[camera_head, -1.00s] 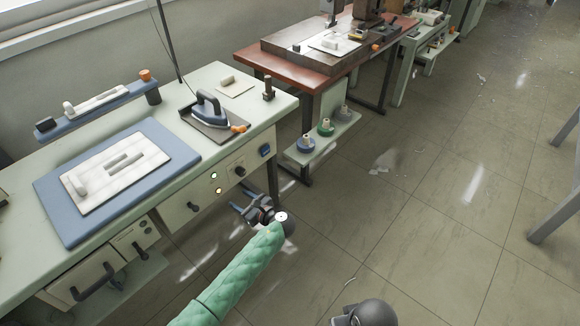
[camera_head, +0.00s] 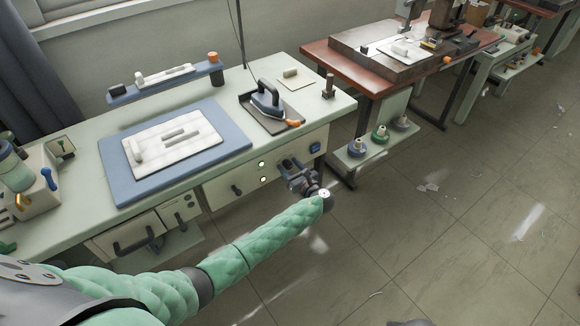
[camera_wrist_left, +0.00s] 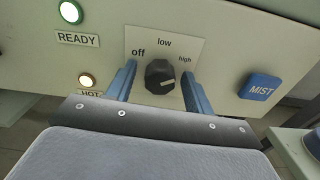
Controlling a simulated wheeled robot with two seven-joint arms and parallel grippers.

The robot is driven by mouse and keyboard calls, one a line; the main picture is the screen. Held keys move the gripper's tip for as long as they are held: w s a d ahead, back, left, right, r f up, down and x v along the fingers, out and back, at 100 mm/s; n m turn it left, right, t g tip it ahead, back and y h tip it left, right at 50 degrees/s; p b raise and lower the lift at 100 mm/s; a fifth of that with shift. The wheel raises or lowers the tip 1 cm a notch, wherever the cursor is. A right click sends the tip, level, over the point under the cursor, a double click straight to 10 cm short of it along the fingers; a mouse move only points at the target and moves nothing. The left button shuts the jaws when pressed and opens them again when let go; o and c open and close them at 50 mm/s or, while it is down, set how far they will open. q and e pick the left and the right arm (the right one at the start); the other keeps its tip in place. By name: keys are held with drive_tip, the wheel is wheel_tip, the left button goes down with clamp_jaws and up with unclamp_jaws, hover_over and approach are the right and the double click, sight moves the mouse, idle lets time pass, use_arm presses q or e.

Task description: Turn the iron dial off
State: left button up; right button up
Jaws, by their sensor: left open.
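The iron dial (camera_wrist_left: 160,76) is a black knob on the cream front panel, with "off" to its left, "low" above and "high" to its right. Its white mark points to the right, toward the "high" side. My left gripper (camera_wrist_left: 158,68) is open, with one blue finger on each side of the dial; I cannot tell whether they touch it. In the head view the left gripper (camera_head: 290,168) is at the panel and hides the dial. The iron (camera_head: 266,98) stands on its dark rest on the table. My right gripper is out of view.
Left of the dial are the lit READY lamp (camera_wrist_left: 70,11) and HOT lamp (camera_wrist_left: 86,80). The blue MIST button (camera_wrist_left: 260,87) is to its right. The ironing table (camera_head: 75,190) has a blue pad (camera_head: 235,140).

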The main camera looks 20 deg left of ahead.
use_arm(q)
drive_tip(key=shift+c, duration=0.2)
drive_tip(key=c, duration=0.9)
